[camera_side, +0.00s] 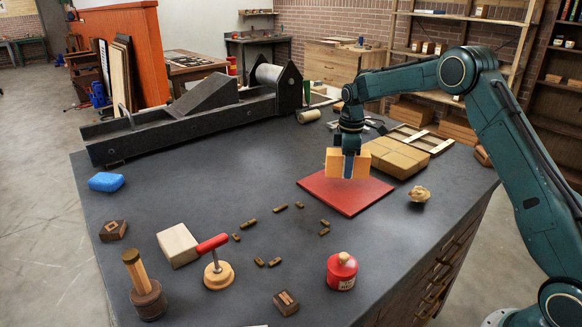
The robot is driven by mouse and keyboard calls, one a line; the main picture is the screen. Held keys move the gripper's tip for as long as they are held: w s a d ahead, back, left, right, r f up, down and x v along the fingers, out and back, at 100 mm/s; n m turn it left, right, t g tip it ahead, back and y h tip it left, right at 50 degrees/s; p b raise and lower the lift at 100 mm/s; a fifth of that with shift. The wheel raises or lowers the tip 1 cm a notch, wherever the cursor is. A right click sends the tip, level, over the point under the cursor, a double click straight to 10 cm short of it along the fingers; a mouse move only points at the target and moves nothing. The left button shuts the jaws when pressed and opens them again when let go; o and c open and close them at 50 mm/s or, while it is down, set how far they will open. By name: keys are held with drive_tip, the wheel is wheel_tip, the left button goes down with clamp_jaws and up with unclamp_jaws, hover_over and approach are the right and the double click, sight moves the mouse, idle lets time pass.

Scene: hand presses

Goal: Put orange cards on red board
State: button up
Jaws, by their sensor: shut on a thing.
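The red board (329,197) lies flat on the dark worktop, right of the middle. My gripper (349,164) points down over the back part of the board, shut on an orange card block (333,163). The block stands upright in the jaws, and orange shows on both sides of the finger. I cannot tell whether its lower edge touches the board. No other orange cards are clearly visible on the board.
Brown stacked blocks (399,158) stand close behind and right of the board. A crumpled tan lump (419,194) lies to its right, a red pot (341,271) in front. Small brown type pieces (249,223) lie left. A long dark press (190,115) fills the back left.

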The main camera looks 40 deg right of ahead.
drive_tip(key=shift+f, duration=1.65)
drive_tip(key=shift+f, duration=0.15)
drive_tip(key=o, duration=1.2)
wheel_tip(320, 180, up, 12)
drive_tip(key=shift+f, duration=0.1)
drive_tip(key=shift+r, duration=0.25)
